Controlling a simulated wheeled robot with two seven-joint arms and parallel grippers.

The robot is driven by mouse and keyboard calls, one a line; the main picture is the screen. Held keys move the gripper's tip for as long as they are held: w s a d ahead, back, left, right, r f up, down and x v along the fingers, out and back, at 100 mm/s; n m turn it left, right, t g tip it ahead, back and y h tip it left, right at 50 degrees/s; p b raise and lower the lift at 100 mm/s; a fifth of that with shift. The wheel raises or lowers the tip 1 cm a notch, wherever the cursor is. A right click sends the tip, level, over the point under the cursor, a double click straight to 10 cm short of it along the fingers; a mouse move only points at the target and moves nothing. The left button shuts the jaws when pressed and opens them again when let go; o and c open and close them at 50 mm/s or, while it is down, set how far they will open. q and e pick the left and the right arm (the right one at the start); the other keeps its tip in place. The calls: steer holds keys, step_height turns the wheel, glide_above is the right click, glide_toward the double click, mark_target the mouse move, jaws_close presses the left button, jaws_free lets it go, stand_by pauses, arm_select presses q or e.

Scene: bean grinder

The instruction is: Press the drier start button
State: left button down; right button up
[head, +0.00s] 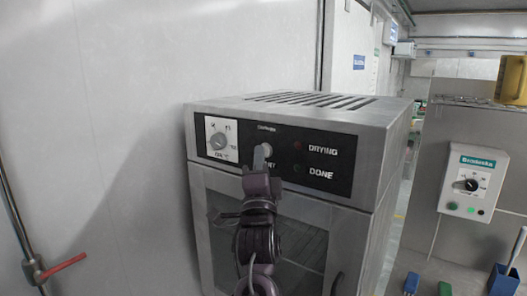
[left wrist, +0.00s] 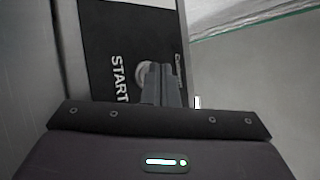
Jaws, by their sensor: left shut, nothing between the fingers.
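The drier (head: 365,135) is a grey metal box with a black control panel, a dial (head: 218,140), two lamps labelled DRYING and DONE, and a glass door below. Its round pale start button (head: 267,149) is partly hidden behind my left gripper (head: 259,156). My left gripper is shut and empty, its fingertips at the button. In the left wrist view the fingers (left wrist: 161,72) overlap the button (left wrist: 142,75) beside the word START. I cannot tell whether they touch it or whether it is pushed in. My right gripper is not in view.
A red valve handle (head: 62,266) is at the lower left. Blue and green brushes (head: 445,288) and a yellow container (head: 511,80) are at the right.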

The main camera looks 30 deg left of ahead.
arm_select(q)
steer(key=shift+w, duration=0.15)
steer(key=shift+s, duration=0.2)
stand_by(0.3)
steer(key=shift+s, duration=0.7)
steer(key=shift+s+a+p, duration=0.15)
steer(key=shift+s, duration=1.1)
steer(key=shift+s+a+p, duration=0.1)
steer(key=shift+s+p, duration=0.05)
steer(key=shift+s, duration=1.05)
